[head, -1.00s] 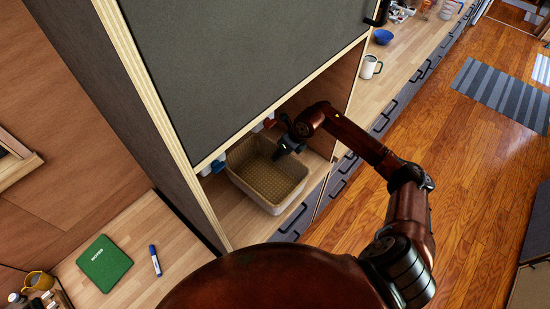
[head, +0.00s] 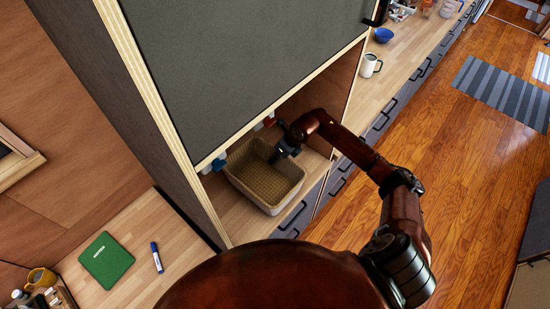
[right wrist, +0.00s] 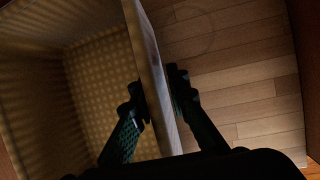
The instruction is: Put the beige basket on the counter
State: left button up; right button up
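The beige basket (head: 290,199) sits upright and empty on a wooden surface inside an open cabinet niche, in the head view. My right gripper (head: 282,152) reaches into the niche at the basket's right-hand back rim. In the right wrist view, the fingers of the gripper (right wrist: 157,92) straddle the basket's wall (right wrist: 147,50), one inside and one outside, and look pressed against it. The wooden counter (head: 399,75) runs from beyond the niche toward the upper right. My left gripper is not in view.
On the counter are a white mug (head: 370,65), a blue bowl (head: 383,35) and small items farther back. A grey cabinet door (head: 240,70) stands above the niche. A green notebook (head: 106,260) and a blue marker (head: 157,257) lie on the lower-left surface. Bare counter shows nearer than the mug.

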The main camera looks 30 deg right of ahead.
jog(key=shift+o, duration=0.5)
jog(key=shift+r, duration=0.2)
jog(key=b+v, duration=0.1)
jog(key=v, duration=1.1)
jog(key=shift+b, duration=0.35)
